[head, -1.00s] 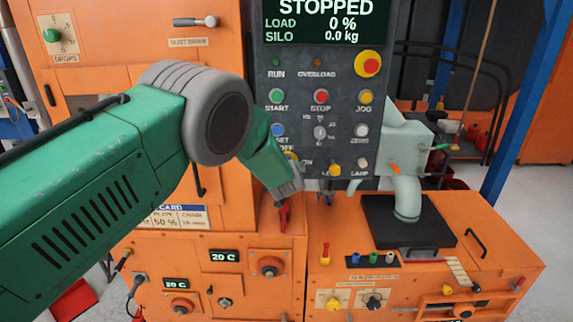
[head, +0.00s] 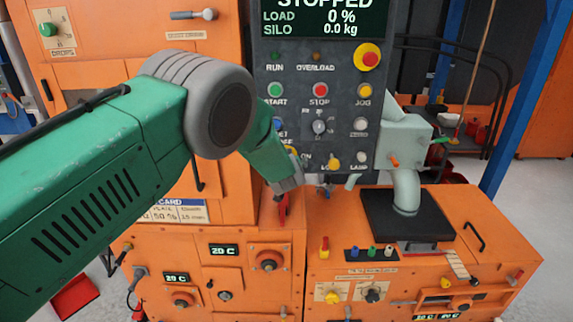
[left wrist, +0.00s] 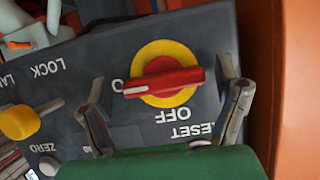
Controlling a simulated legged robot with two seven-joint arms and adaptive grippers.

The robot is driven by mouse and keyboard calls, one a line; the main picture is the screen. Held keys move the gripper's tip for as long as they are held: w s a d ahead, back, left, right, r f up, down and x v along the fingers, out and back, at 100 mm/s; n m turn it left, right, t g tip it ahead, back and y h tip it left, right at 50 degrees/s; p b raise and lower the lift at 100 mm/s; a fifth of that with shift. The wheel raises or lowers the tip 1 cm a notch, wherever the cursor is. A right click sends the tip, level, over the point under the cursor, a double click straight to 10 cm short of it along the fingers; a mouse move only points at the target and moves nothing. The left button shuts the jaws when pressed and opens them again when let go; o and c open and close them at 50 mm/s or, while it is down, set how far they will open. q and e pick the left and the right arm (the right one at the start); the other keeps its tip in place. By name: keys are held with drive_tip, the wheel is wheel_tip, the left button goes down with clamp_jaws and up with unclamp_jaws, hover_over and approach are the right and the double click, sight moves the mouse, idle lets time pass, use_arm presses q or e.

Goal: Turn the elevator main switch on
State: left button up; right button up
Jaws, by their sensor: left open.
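The main switch (left wrist: 162,76) has a red bar handle on a yellow disc and appears upside down in the left wrist view. Its handle lies roughly level there, with the white-marked end pointing left at the partly covered ON label; OFF is below the disc. My left gripper (left wrist: 161,72) is open, with one finger on each side of the switch; I cannot tell if either touches the handle. In the head view, my wrist hides most of the switch, and only a yellow edge (head: 291,151) shows on the dark control panel (head: 340,105).
The panel also carries the yellow LOCK knob (left wrist: 20,122), green START button (head: 275,90) and red emergency button (head: 367,57). The display (head: 320,18) reads STOPPED. An orange cabinet (head: 440,258) with small controls stands below.

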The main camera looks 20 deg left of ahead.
use_arm(q)
drive_tip(key=v, duration=1.1)
drive_tip(key=shift+s+d, duration=0.2)
drive_tip(key=shift+d, duration=0.05)
drive_tip(key=shift+f, duration=0.1)
drive_tip(key=s+a+f+m+g+h+b, duration=0.1)
drive_tip(key=s+a+f+g+b, duration=0.25)
drive_tip(key=s+f, duration=0.8)
drive_tip(key=s+a+f+m+g+b, duration=0.2)
drive_tip(key=s+a+f+b, duration=0.15)
drive_tip(key=s+f, duration=0.85)
drive_tip(key=s+f+g+h+b, duration=0.1)
drive_tip(key=s+f, duration=0.3)
drive_tip(key=s, duration=0.4)
drive_tip(key=s+a+f+g+b, duration=0.1)
drive_tip(key=s+f+g+b, duration=0.1)
drive_tip(key=s, duration=0.6)
drive_tip(key=s+f+g+h+b, duration=0.1)
drive_tip(key=s+f+g, duration=0.2)
drive_tip(key=s+f, duration=0.4)
drive_tip(key=shift+s+a+m+g+h, duration=0.3)
drive_tip(key=shift+s+a+m+g, duration=0.1)
drive_tip(key=shift+s, duration=0.25)
